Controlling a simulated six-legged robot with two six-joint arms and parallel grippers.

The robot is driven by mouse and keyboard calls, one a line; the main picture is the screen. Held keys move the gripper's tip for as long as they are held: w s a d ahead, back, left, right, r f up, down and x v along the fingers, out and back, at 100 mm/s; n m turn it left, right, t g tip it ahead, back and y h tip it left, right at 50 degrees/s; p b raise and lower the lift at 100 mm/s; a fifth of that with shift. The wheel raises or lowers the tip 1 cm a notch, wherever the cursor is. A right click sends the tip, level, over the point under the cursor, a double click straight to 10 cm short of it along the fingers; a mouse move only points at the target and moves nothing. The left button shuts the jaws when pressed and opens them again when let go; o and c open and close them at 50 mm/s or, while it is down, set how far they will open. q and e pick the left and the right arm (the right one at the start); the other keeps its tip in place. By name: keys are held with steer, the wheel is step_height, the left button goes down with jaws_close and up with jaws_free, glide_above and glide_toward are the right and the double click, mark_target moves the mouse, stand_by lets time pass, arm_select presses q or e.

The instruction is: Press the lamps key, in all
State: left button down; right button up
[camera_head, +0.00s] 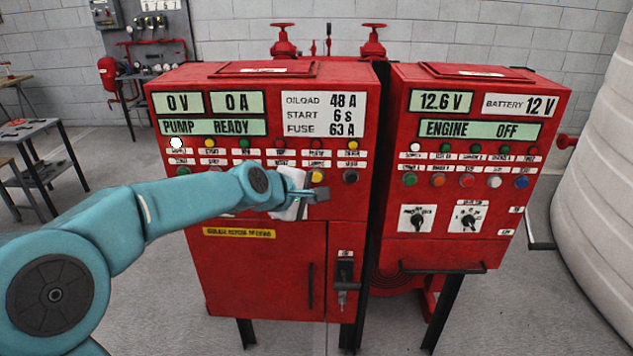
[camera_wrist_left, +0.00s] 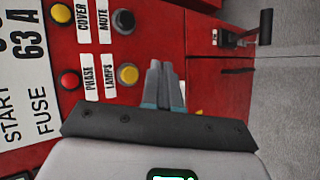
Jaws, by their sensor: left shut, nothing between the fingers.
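The lamps key is a yellow round button (camera_head: 317,177) on the left red cabinet. It also shows in the left wrist view (camera_wrist_left: 128,74), beside the label LAMPS (camera_wrist_left: 109,73). My left gripper (camera_head: 322,195) is shut and empty, just below the key in the head view. In the left wrist view its closed fingers (camera_wrist_left: 165,80) are to the right of the key and do not cover it. I see no contact with the key. My right gripper is not in view.
The black mute button (camera_head: 350,176) is right of the lamps key. A red phase lamp (camera_wrist_left: 68,79) and a yellow cover lamp (camera_wrist_left: 61,13) are close by. A dark lever handle (camera_head: 344,270) is below. The engine cabinet (camera_head: 470,255) stands to the right.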

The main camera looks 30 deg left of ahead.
mark_target(316, 177)
arm_select(q)
steer(key=w+a, duration=0.2)
steer(key=w, duration=0.1)
steer(key=shift+r, duration=0.15)
steer(key=shift+w, duration=0.1)
stand_by(0.4)
stand_by(1.5)
steer(key=shift+w+a+p, duration=0.25)
steer(key=shift+w+p, duration=0.05)
